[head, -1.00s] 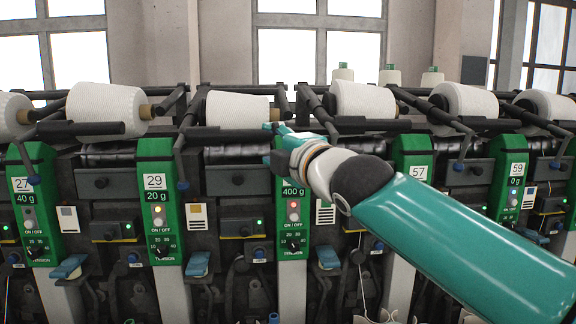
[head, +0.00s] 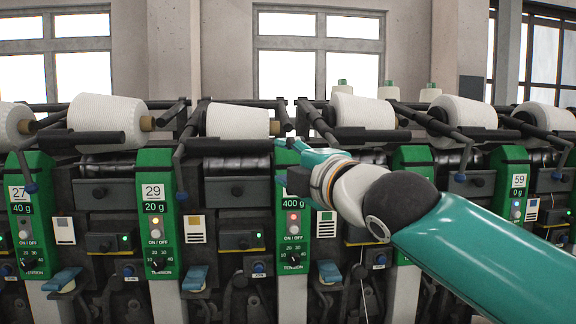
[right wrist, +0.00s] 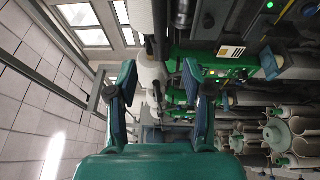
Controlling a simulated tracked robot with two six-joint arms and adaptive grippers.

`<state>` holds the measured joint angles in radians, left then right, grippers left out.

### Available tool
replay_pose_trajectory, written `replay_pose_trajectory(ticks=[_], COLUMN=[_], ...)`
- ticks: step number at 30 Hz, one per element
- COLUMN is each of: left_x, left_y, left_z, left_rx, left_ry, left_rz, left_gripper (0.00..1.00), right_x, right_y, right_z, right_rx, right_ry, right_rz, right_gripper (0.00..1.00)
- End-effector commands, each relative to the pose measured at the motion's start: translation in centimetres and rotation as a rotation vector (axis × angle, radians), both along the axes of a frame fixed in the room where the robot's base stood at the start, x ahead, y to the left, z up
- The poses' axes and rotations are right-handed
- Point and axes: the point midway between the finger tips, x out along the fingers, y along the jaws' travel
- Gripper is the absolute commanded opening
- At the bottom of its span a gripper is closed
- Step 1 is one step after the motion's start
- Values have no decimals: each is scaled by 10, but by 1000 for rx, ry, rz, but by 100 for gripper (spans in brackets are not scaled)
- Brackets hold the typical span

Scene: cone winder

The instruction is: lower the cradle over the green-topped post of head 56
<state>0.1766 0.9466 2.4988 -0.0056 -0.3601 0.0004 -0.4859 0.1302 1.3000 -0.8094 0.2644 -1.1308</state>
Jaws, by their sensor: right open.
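The green-topped post (head: 294,229) with the 400 g display stands in the middle of the head view. Its number plate is hidden behind my right gripper (head: 287,148), so I cannot read whether it is head 56. A white cone (head: 238,119) sits in its dark cradle to the left of the post's top. The cradle's dark bar (head: 229,146) runs below the cone. My right gripper is open at the top of this post, right of the cone. In the right wrist view the two fingers (right wrist: 162,95) are apart. I cannot tell whether they touch the cradle. My left gripper is not in view.
Posts 27 (head: 29,225) and 29 (head: 156,225) stand to the left, post 59 (head: 512,185) to the right. Neighbouring cones (head: 107,122) and cradle bars (head: 370,134) line the machine closely on both sides. My right forearm covers part of the right side.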

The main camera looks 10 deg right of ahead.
Motion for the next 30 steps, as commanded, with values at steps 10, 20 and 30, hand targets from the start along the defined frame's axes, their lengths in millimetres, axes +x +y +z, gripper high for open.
replay_pose_trajectory(ticks=[10, 20, 30], left_x=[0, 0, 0], left_y=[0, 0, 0], left_z=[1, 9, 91], left_rx=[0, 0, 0], left_ry=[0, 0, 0], left_rz=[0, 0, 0], left_gripper=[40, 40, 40], right_x=[1, 25, 65], right_y=[-1, -44, 31], right_z=[-3, -64, -55], right_rx=[0, -470, -1340], right_ry=[12, 138, -44], right_rz=[-6, -280, -570], right_gripper=[30, 0, 0])
